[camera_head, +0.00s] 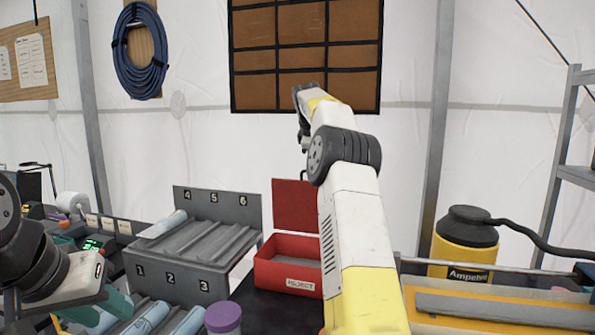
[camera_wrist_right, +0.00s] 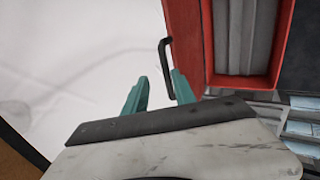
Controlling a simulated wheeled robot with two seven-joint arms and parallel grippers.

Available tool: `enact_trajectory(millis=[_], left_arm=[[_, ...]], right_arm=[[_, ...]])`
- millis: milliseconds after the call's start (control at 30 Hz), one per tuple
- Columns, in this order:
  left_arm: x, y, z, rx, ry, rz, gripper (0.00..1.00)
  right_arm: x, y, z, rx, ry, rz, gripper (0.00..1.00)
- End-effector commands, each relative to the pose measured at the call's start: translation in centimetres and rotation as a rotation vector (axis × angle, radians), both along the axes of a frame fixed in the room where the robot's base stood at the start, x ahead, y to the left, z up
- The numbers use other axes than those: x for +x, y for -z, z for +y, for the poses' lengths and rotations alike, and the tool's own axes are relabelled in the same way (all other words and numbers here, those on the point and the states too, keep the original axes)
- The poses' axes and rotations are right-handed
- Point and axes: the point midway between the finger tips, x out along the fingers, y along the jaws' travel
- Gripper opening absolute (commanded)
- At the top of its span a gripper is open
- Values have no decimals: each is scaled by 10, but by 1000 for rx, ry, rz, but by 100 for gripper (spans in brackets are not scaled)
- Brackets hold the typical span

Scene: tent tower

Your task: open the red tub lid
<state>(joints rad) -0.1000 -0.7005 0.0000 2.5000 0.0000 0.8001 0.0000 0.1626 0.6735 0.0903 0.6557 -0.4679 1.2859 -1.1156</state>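The red tub (camera_head: 268,270), labelled REJECT, stands in the middle of the bench. Its red lid (camera_head: 296,205) is upright behind the opening, and the grey inside shows. In the right wrist view the lid (camera_wrist_right: 185,35) is seen steeply, with a black handle (camera_wrist_right: 165,65) at its outer edge. My right gripper (camera_wrist_right: 160,90) is open; the handle's end lies between its teal fingers, nearer the right one. Contact is unclear. In the head view my right arm rises past the tub and its fingers are hidden. My left gripper (camera_head: 98,312) is open and empty at lower left.
A grey numbered rack (camera_head: 175,278) holding a pale blue tube (camera_head: 170,221) stands left of the tub. A purple-capped jar (camera_head: 223,317) is in front. A yellow Ampetec container (camera_head: 463,252) and an orange-yellow tray (camera_head: 420,303) are on the right.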

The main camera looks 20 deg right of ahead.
Motion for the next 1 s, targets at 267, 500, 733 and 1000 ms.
enact_trajectory(millis=[267,500,733,1000], left_arm=[[0,0,0,0,0,0,36],[0,0,0,0,0,1,36],[0,0,0,0,0,1,36],[0,0,0,0,0,1,36]], right_arm=[[-12,-27,9,0,-1,-6,32],[-13,-28,10,0,-1,-7,32],[-18,-31,11,-69,-53,10,0],[-48,-39,23,-449,-381,122,0]])
